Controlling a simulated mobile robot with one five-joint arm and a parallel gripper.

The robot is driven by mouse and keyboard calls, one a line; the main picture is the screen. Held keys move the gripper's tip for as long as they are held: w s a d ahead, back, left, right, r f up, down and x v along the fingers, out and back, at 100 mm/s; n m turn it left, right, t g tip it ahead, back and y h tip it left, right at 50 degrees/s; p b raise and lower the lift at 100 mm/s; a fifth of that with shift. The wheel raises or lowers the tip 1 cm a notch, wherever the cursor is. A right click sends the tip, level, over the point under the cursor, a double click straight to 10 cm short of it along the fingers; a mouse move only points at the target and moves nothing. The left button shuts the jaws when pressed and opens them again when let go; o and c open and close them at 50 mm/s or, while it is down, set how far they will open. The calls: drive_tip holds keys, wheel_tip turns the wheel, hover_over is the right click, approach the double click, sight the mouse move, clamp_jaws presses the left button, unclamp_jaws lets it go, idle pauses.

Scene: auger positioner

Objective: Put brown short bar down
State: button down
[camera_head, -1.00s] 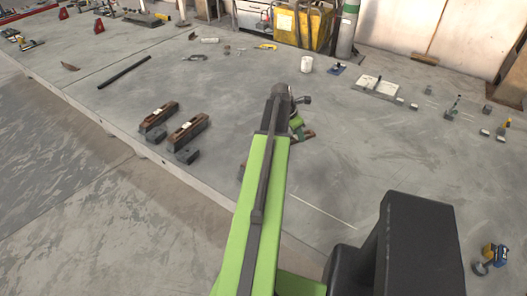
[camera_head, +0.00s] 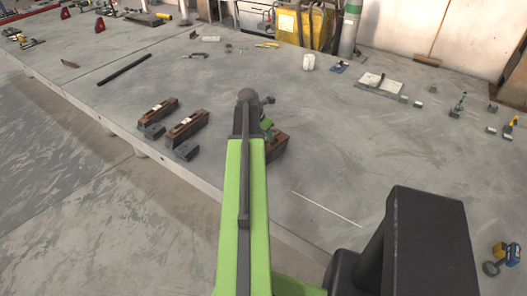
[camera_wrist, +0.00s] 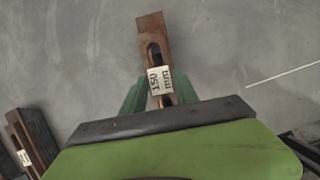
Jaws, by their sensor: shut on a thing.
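The brown short bar (camera_wrist: 152,37) has a slot and a white label reading 150 mm. In the wrist view it runs upward from between the two green fingers of my gripper (camera_wrist: 153,88), which is shut on it. In the head view my gripper (camera_head: 267,127) is partly hidden behind my arm, and part of the bar (camera_head: 279,145) shows to its right. The bar is over the grey table; I cannot tell whether it touches the surface.
Two similar brown bars (camera_head: 160,110) (camera_head: 188,125) with dark blocks stand to the left near the table (camera_head: 330,150) edge. One shows at lower left in the wrist view (camera_wrist: 18,138). A thin white line (camera_head: 328,209) lies to the right. Bare table surrounds the gripper.

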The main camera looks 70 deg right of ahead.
sight(266, 148)
drive_tip(key=shift+w+a+f, duration=0.25)
drive_tip(key=shift+a, duration=0.25)
wheel_tip(266, 148, down, 4)
drive_tip(key=b, duration=0.4)
drive_tip(key=shift+f, duration=0.2)
drive_tip(key=c, duration=0.9)
unclamp_jaws()
drive_tip(key=shift+r, duration=0.1)
drive_tip(key=shift+r, duration=0.1)
drive_tip(key=p+v, duration=1.1)
drive_tip(key=v, duration=0.1)
drive_tip(key=shift+d+r, duration=0.1)
drive_tip(key=shift+r, duration=0.05)
